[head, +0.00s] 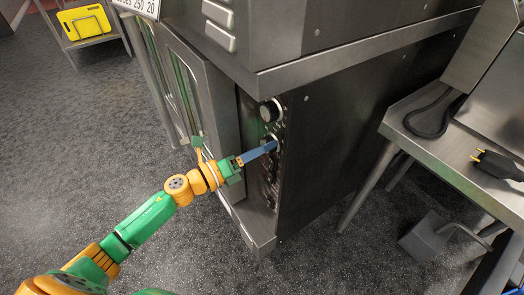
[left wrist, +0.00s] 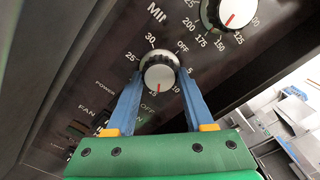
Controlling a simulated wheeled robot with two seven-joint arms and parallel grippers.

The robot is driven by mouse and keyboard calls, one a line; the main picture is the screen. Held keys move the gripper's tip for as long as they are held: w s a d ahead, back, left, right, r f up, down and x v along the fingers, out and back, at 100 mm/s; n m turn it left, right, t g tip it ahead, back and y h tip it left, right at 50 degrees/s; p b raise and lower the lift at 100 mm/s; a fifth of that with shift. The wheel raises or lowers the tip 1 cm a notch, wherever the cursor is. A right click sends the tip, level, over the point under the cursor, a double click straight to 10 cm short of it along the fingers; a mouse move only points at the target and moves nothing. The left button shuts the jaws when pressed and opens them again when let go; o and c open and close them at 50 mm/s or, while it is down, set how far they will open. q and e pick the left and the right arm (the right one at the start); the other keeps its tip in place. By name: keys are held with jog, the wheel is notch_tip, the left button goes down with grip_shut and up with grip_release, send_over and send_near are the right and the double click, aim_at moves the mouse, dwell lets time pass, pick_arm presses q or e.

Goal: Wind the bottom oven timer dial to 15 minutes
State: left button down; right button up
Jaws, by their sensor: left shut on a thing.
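The lower oven's control panel shows in the head view, with the timer dial (head: 273,137) below a larger temperature dial (head: 270,111). In the left wrist view the timer dial (left wrist: 160,72) is black with a silver face, ringed by OFF, 5, 10, 15, 25 and 30. Its red mark points down, close to the 15. My left gripper (head: 273,146) reaches the panel from the left. Its blue fingers (left wrist: 161,75) are shut on the timer dial, one on each side. My right gripper is not in view.
A steel table (head: 420,145) with a black cable stands right of the oven. The oven's glass doors (head: 185,85) are left of the panel. The floor in front is clear.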

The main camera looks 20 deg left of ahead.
pick_arm(q)
jog(key=shift+f+m, duration=0.1)
jog(key=shift+m, duration=0.7)
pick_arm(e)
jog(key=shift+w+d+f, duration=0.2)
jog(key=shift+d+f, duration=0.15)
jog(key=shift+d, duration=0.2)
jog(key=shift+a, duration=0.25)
pick_arm(q)
jog(key=shift+c, duration=1.4)
grip_release()
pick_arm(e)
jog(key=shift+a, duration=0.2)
pick_arm(q)
jog(key=b+v, duration=0.1)
jog(key=v, duration=0.6)
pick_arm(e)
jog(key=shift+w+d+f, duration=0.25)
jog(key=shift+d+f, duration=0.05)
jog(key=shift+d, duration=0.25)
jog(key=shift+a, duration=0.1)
